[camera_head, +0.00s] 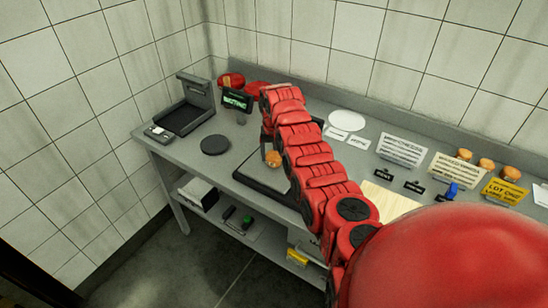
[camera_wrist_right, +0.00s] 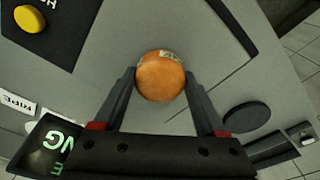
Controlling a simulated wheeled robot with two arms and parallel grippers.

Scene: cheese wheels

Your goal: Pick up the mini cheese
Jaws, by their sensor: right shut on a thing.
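The mini cheese (camera_head: 273,158) is a small orange round with a pale label patch on its side. My right gripper (camera_head: 271,152) reaches down from the red arm with its fingers on the cheese. In the right wrist view, the cheese (camera_wrist_right: 160,80) sits between the two dark fingertips of the right gripper (camera_wrist_right: 160,84), which is shut on it. The cheese shows over a grey plate with a dark border (camera_head: 249,178); I cannot tell its height above it. My left gripper is not in view.
A display screen (camera_head: 237,100) and a dark round disc (camera_head: 215,145) stand to the left. A dark machine (camera_head: 190,107) is at the far left of the bench. More small cheeses (camera_head: 485,164), sign cards (camera_head: 401,150) and a pale board (camera_head: 388,200) lie to the right.

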